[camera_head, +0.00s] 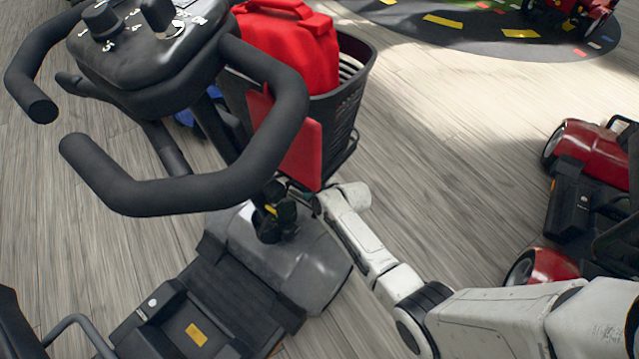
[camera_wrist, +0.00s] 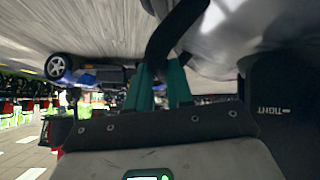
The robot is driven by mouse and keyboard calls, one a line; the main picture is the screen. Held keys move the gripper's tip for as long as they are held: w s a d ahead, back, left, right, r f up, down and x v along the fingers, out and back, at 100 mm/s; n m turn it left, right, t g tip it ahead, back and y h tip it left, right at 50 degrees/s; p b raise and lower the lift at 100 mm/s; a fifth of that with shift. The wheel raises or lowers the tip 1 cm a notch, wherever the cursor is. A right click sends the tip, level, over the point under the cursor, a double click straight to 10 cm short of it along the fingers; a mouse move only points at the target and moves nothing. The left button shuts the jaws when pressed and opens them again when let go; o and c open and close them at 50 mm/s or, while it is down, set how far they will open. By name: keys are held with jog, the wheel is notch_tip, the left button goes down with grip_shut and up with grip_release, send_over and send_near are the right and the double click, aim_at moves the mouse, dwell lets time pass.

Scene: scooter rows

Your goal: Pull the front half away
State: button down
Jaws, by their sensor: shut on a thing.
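The front half (camera_head: 285,260) of a mobility scooter stands upright at the left of the head view, with grey bodywork, a black footboard, a tiller and looped black handlebars. A black basket (camera_head: 345,110) on it holds a red can (camera_head: 290,45). My white arm reaches to the foot of the tiller, under the basket. In the wrist view, the teal fingers of my gripper (camera_wrist: 160,85) are shut on a black bar-like part (camera_wrist: 168,40) at the front half. The fingertips are hard to make out in the head view. The joint with the rear half is not clear.
A red scooter (camera_head: 575,205) stands at the right, beyond my arm.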

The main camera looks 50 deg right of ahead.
jog(key=shift+a, duration=0.55)
jog(key=shift+d, duration=0.1)
jog(key=c, duration=1.3)
grip_release()
jog(key=shift+d, duration=0.25)
jog(key=shift+o, duration=1.4)
jog(key=p+v, duration=0.5)
jog(key=v, duration=0.5)
jog(key=shift+s+r, duration=0.3)
